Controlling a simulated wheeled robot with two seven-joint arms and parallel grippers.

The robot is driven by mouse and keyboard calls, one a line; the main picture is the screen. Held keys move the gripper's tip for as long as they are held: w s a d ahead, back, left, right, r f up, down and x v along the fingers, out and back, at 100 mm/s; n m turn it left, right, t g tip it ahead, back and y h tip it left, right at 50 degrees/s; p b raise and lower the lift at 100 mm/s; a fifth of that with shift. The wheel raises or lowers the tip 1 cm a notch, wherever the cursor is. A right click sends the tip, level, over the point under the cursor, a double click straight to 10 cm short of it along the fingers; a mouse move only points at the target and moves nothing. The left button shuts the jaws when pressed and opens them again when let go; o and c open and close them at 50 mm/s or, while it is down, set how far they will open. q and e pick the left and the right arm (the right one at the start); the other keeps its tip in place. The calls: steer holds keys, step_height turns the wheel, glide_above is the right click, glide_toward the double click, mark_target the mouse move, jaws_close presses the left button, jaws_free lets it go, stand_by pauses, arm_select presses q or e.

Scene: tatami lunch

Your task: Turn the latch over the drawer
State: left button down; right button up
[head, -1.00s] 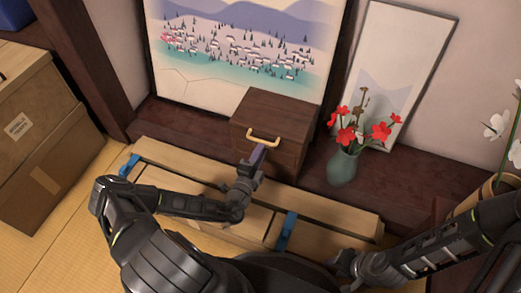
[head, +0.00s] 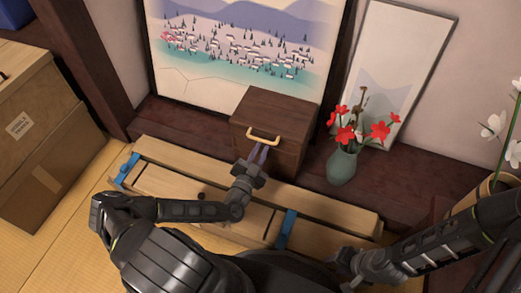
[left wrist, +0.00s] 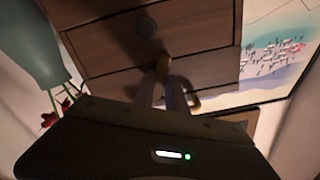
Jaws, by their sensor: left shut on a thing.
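The small dark wooden cabinet (head: 300,120) stands on the dark ledge, with a tan bar handle (head: 263,136) high on its front. In the left wrist view the cabinet's drawer fronts (left wrist: 105,50) show from close up, with a round dark knob (left wrist: 146,26). A tan latch (left wrist: 162,66) sits between my left fingertips, in front of the drawer fronts. My left gripper (head: 259,153) is shut on the latch, just below the handle in the head view; its fingers (left wrist: 164,92) hide part of the latch. My right gripper (head: 347,266) is low in the head view, its fingers unclear.
A long pale wooden box (head: 330,212) with blue straps (head: 286,228) lies before the ledge, under my left arm. A vase (head: 342,166) of red flowers stands right of the cabinet. Cardboard boxes (head: 40,150) are at left. A painting (head: 240,60) stands behind.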

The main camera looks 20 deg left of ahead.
arm_select(q)
steer(key=n, duration=0.5)
steer(key=shift+b, duration=0.4)
steer(key=c, duration=1.4)
jaws_free()
steer(key=shift+o, duration=0.2)
steer(key=shift+s, duration=0.1)
steer(key=s+p, duration=0.1)
steer(key=s, duration=0.6)
steer(key=shift+s+d+p, duration=0.2)
steer(key=shift+s+p, duration=0.1)
steer(key=shift+p, duration=0.1)
